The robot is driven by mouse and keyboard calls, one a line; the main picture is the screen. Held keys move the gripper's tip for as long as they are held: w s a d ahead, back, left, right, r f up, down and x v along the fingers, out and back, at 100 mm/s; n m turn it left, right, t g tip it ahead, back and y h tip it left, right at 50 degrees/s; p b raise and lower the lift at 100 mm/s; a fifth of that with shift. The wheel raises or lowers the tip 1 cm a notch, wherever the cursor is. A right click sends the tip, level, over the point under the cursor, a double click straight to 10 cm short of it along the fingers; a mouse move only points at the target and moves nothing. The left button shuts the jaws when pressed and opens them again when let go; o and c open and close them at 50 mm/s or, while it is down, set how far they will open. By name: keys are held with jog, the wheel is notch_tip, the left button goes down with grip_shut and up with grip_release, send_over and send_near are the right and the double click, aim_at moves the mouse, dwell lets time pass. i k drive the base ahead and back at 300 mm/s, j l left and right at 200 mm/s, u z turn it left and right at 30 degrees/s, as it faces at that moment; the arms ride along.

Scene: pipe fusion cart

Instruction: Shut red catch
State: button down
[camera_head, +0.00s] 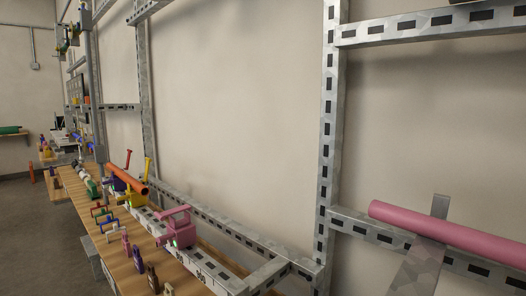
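A small red upright lever (127,159) stands at the far end of the row of fixtures on the bench, at left. It is too small to tell whether it is the red catch, or whether it is open or shut. A yellow fixture (148,172) with an upright lever stands just in front of it, and an orange pipe (124,177) lies across there. A pink clamp fixture (175,229) sits nearer on the same rail. My gripper is not in view.
The wooden bench (130,270) runs away at left, with several small coloured clips on it. A perforated steel post (328,140) stands right of centre. A pink pipe (440,233) lies on a bracket at right. Floor (25,230) is open at far left.

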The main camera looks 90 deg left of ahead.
aim_at(129, 150)
jog(key=u, duration=3.3)
jog(key=z, duration=0.25)
jog(key=i+j+z, duration=0.2)
jog(key=z, duration=0.2)
jog(key=i+j+z, duration=0.25)
jog(key=z, duration=0.15)
